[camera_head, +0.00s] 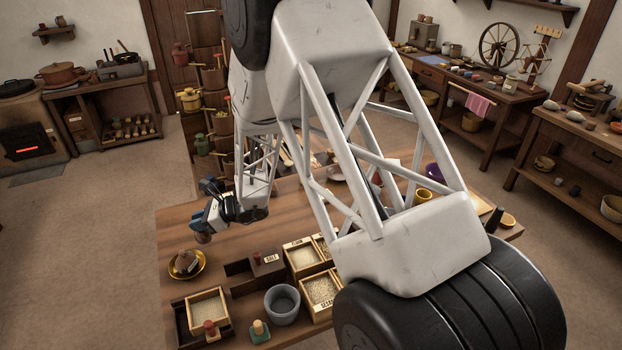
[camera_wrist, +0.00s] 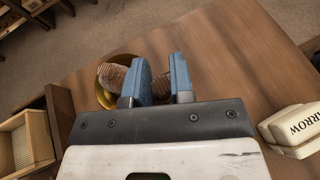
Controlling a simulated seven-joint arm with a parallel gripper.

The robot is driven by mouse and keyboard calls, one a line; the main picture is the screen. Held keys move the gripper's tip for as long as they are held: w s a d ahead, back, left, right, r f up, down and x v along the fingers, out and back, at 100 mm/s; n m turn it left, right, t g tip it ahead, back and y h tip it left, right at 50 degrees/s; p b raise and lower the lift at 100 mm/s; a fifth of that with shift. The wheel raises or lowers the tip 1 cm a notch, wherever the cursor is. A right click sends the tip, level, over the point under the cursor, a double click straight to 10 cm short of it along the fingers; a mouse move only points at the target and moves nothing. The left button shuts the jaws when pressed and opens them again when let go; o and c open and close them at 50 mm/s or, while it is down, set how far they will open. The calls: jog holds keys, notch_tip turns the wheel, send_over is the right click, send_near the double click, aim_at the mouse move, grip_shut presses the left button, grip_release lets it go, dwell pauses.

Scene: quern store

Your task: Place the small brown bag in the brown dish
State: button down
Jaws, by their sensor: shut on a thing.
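My gripper (camera_head: 204,230) is shut on a small brown bag (camera_head: 203,238) and holds it above the left part of the wooden table. In the wrist view the two blue fingers of the gripper (camera_wrist: 160,72) pinch the brown bag (camera_wrist: 159,88), which is mostly hidden between them. A golden-brown dish (camera_head: 202,268) stands on the table, in front of and a little left of the gripper in the head view. The dish (camera_wrist: 104,100) is partly hidden behind the left finger in the wrist view. Another brown, ridged thing (camera_wrist: 114,78) lies in the dish. The held bag appears apart from the dish.
Right of the dish are a dark wooden box marked SALT (camera_head: 266,263), open grain boxes (camera_head: 320,290) and a grey bowl (camera_head: 282,303). A wooden tray (camera_head: 207,312) stands at the front. A cream block lettered ARROW (camera_wrist: 292,128) is at right. Bare tabletop surrounds the dish's far side.

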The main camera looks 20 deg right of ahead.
jog(key=w+d+r+m+t+h, duration=0.1)
jog(key=w+d+t, duration=0.1)
jog(key=d, duration=1.1)
jog(key=w+d+r+m+t, duration=0.1)
jog(key=w+d+m, duration=0.15)
jog(key=d, duration=1.15)
jog(key=s+d+t+h, duration=0.1)
jog(key=d, duration=1)
jog(key=s+d+t, duration=0.1)
jog(key=s+d, duration=0.1)
jog(key=d, duration=0.9)
jog(key=shift+s+d+r+m+h, duration=0.2)
jog(key=shift+s+r+m+h, duration=0.1)
jog(key=shift+m+h, duration=0.15)
jog(key=shift+w, duration=0.1)
jog(key=w+d, duration=0.3)
jog(key=w, duration=0.4)
jog(key=w+d+f, duration=0.1)
jog(key=w+d, duration=0.2)
jog(key=w, duration=0.4)
jog(key=shift+w+f, duration=0.25)
jog(key=shift+w, duration=0.15)
jog(key=shift+f, duration=0.1)
jog(key=shift+f, duration=1.65)
jog(key=shift+f, duration=0.3)
